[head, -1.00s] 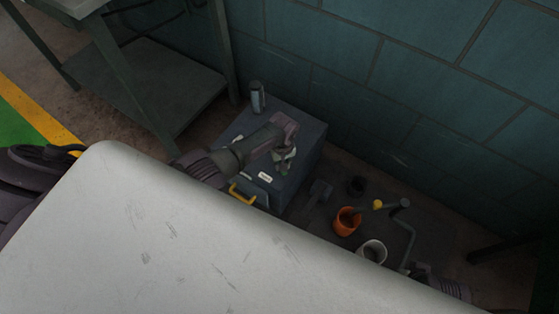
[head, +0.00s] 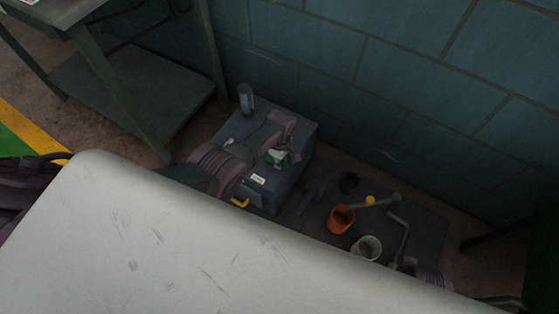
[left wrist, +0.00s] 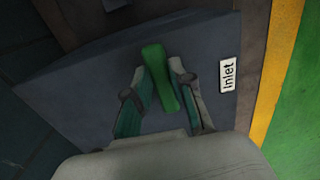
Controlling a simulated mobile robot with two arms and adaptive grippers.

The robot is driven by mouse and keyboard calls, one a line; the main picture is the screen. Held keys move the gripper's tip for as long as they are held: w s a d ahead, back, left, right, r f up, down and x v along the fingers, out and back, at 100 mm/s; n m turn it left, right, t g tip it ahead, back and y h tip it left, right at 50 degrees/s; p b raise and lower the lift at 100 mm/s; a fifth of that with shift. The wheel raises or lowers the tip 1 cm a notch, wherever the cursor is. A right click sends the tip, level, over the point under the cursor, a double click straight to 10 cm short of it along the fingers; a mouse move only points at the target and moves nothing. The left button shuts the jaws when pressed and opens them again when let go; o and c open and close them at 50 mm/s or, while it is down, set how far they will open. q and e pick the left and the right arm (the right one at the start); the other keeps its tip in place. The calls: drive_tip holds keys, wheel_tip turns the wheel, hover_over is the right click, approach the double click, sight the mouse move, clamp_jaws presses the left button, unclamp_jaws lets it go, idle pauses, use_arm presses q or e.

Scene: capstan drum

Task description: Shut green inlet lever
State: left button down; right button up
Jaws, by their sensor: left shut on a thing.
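The green inlet lever (left wrist: 162,78) stands between the two fingers of my left gripper (left wrist: 163,82) in the left wrist view. The fingers are shut on it, one on each side. The "Inlet" label (left wrist: 228,75) is on the grey box face to the right of the lever. In the head view my left gripper (head: 279,158) is over the top of the grey box (head: 304,132), with the same label (head: 257,180) in front of it. There the lever is mostly hidden by the fingers.
A dark cylinder (head: 245,98) stands at the box's back left corner. A yellow handle (head: 240,203) is low on its front. An orange cup (head: 341,219), a white cup (head: 367,248) and a rod with a yellow part (head: 370,201) are to the right. A wall (head: 400,80) rises behind.

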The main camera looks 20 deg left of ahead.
use_arm(q)
drive_tip(key=shift+a, duration=0.1)
idle(0.3)
drive_tip(key=c, duration=1)
unclamp_jaws()
wheel_tip(320, 180, up, 12)
